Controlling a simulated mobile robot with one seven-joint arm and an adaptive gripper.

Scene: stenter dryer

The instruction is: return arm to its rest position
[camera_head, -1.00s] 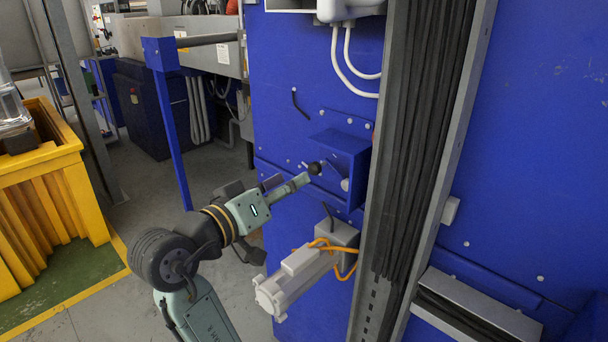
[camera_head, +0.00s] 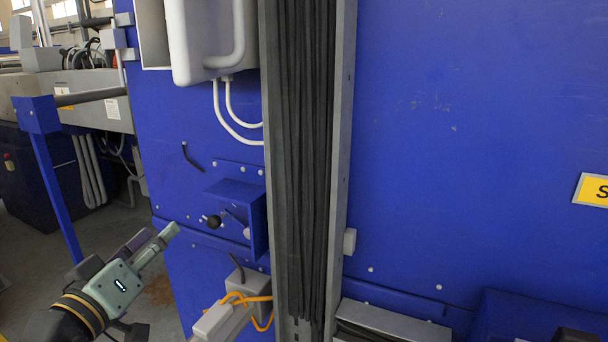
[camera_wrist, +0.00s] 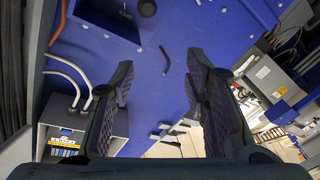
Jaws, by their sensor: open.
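My gripper (camera_head: 152,246) is at the lower left of the head view, at the end of my green-grey arm. It is in front of the blue machine panel and below and left of a black-knobbed lever (camera_head: 212,221). In the wrist view my gripper (camera_wrist: 163,95) shows two dark, ridged fingers spread apart with nothing between them. Past the fingers is the blue panel with a dark bent handle (camera_wrist: 166,60). Most of my arm is outside the head view.
The blue box (camera_head: 240,205) with the lever juts from the panel. A white motor (camera_head: 222,322) with orange cables sits below it. A grey cable channel (camera_head: 305,150) runs vertically. A blue post (camera_head: 56,190) stands at left, with open floor (camera_head: 112,232) beside it.

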